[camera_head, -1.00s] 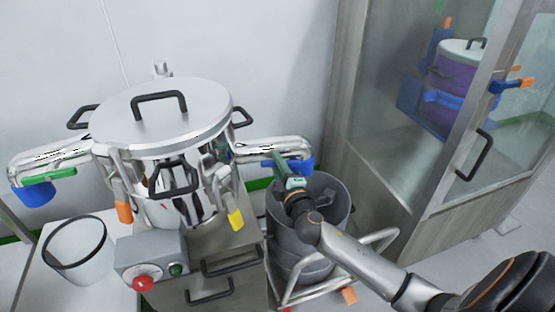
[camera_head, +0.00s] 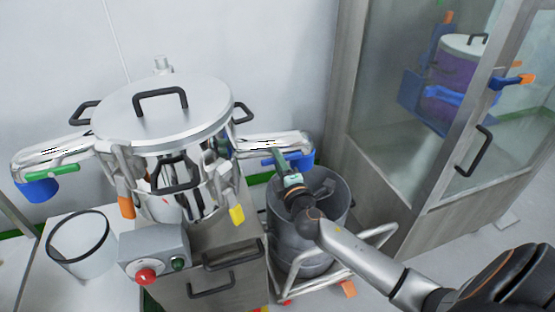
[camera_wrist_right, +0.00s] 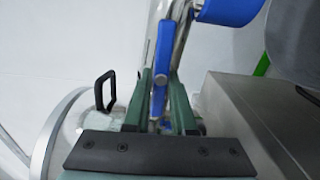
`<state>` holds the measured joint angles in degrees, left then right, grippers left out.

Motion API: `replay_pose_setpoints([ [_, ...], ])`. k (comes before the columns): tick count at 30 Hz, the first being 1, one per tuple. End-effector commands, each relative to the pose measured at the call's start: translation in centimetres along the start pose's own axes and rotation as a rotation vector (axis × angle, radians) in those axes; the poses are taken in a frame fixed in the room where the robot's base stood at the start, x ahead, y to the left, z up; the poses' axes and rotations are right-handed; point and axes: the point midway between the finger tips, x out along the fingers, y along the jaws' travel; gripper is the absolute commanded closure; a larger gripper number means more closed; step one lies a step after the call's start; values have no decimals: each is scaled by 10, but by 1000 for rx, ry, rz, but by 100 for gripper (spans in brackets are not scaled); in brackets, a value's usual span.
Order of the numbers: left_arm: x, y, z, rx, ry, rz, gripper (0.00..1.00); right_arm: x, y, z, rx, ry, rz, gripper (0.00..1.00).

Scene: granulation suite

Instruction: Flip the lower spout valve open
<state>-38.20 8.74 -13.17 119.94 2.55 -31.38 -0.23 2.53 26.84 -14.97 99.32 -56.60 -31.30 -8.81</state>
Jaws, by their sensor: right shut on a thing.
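The steel vessel (camera_head: 165,135) has a tubular spout on each side. The right spout (camera_head: 245,144) ends in a blue collar (camera_head: 304,160), also in the right wrist view (camera_wrist_right: 226,10). A blue lever (camera_wrist_right: 163,62) lies under this spout. My right gripper (camera_head: 275,153) reaches the spout from the front right. In the right wrist view, its green fingers (camera_wrist_right: 160,95) are shut on the blue lever, one on each side. The lever's far end near the palm is partly hidden. The left spout has a green lever (camera_head: 52,172) and a blue collar (camera_head: 38,188). My left gripper is not in view.
A grey drum (camera_head: 322,205) on a wheeled frame stands below the right spout. A control box (camera_head: 155,250) with red and green buttons sits in front of the vessel. A white bucket (camera_head: 80,245) stands at left. A glass-door cabinet (camera_head: 400,170) bounds the right.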

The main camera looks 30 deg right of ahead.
Motion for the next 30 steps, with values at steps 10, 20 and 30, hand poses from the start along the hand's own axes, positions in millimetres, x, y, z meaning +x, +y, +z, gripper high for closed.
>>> replay_pose_setpoints([
  [10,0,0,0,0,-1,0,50,0,0,0,0,-1,-1,48],
  [20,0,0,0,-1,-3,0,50,-8,-1,0,1,1,-1,48],
  [30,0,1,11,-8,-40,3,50,-68,-2,0,2,1,-5,48],
])
